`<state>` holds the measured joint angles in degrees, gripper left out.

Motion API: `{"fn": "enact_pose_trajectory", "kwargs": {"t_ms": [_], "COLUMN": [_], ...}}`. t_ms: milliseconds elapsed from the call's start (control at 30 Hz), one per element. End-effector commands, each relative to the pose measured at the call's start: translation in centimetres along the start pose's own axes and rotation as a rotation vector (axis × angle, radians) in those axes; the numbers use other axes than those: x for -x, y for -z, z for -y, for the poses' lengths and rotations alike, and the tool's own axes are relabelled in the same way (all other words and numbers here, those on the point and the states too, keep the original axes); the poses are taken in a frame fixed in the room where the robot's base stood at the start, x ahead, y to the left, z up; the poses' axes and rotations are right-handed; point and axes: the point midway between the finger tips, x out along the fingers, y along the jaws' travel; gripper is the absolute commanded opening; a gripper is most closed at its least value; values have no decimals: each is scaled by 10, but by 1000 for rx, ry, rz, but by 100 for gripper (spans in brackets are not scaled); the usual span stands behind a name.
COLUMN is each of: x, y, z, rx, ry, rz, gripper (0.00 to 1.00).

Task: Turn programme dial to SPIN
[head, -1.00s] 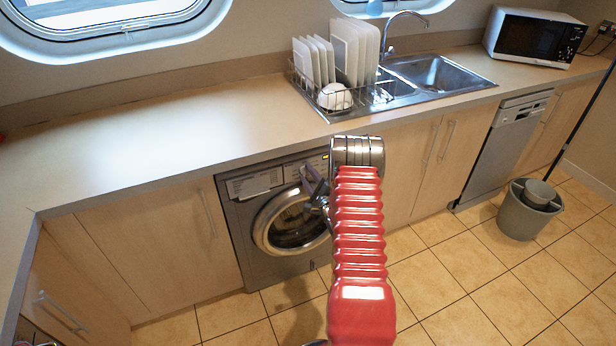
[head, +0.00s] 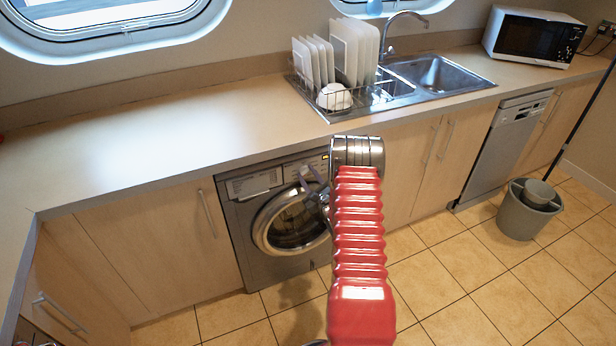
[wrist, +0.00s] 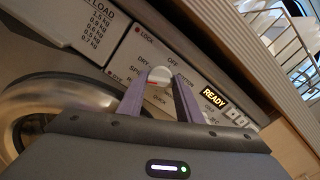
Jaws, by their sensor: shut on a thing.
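The washing machine (head: 262,226) stands under the counter, its round door (head: 291,221) closed. In the wrist view its panel (wrist: 113,57) carries printed words, among them LOCK, OFF, DRY and part of SPIN, and a lit display (wrist: 214,97) reading READY. The white programme dial (wrist: 160,76) sits between the fingers of my gripper (wrist: 158,90), one finger on each side, and the gripper is shut on it. A red mark shows at the dial's left side. The dial's lower part is hidden by my gripper. In the head view my arm hides the panel's right part.
The counter (head: 120,140) overhangs just above the panel. A dish rack (head: 322,98) with plates and a bowl stands beside the sink (head: 440,74). A grey bucket (head: 525,215) stands on the tiled floor at right.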

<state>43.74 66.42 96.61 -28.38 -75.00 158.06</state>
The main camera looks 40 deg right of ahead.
Motion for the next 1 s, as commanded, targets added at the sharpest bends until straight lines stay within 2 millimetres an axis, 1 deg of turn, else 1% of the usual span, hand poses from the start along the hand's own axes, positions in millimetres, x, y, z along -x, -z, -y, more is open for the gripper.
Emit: {"fn": "enact_pose_trajectory", "kwargs": {"t_ms": [33,233,267,500,800,933,1000], "x": [3,3,3,1,1,7,13], "y": [6,6,6,3,1,1,1], "z": [-6,-6,-6,-3,-1,-1,-1], "rx": [-5,-4,-4,-1,1,1,0], "ry": [-9,-9,-9,-5,-2,-2,-2], "rz": [-14,-13,-13,-7,-3,-2,-2], "gripper": [9,9,32,49,50,50,50]}}
